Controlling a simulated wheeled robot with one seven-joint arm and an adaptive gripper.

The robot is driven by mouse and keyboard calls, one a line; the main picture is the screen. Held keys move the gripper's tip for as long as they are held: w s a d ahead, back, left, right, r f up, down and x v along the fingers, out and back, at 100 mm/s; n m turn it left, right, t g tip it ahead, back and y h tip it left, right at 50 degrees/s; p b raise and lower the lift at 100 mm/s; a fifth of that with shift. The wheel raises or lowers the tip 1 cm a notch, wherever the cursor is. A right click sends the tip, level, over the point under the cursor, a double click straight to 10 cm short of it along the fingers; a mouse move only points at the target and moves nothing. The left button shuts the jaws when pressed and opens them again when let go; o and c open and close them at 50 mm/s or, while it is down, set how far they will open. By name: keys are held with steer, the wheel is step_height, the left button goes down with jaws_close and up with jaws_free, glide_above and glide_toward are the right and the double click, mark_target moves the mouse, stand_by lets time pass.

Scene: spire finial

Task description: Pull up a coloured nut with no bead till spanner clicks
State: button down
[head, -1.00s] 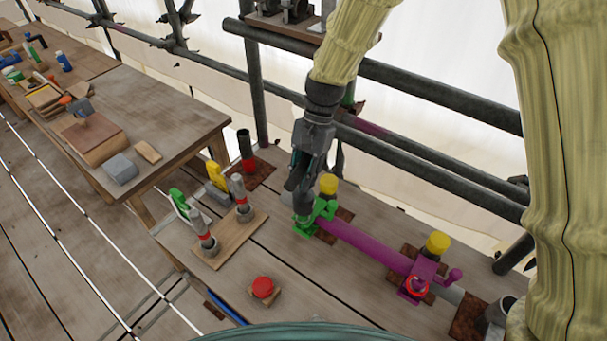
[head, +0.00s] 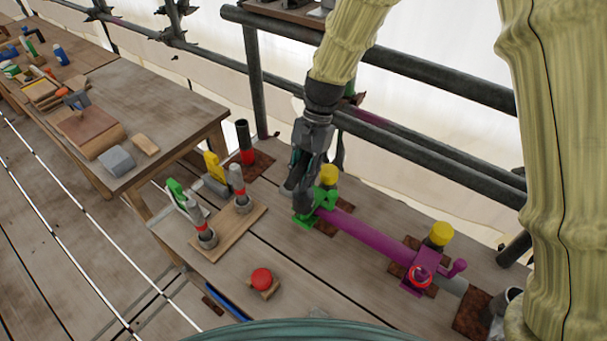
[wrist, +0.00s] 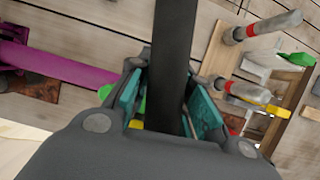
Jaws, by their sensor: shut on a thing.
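My gripper (head: 303,188) is shut on a dark bar (wrist: 174,60), which looks like the spanner and runs between the teal fingers in the wrist view. A yellow cap (head: 329,174) stands behind this coupler. The magenta coupler (head: 424,263) at the tube's right end has a red ring (head: 420,277) and another yellow cap (head: 440,233). The gripper hides the green coupler's nut and the bar's working end.
A wooden board (head: 222,240) holds two upright grey, red-banded pieces, with green and yellow tags behind. A red knob (head: 262,278) sits in front. A dark tube with red base (head: 244,142) stands behind. Scaffold rails (head: 410,84) run behind the arm. A cluttered table (head: 185,110) is at left.

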steer(key=shift+f, duration=0.25)
steer(key=shift+m+t+y+b, duration=0.3)
steer(key=shift+m+y+b, duration=0.1)
steer(key=shift+m+b, duration=0.9)
steer(key=shift+m, duration=0.4)
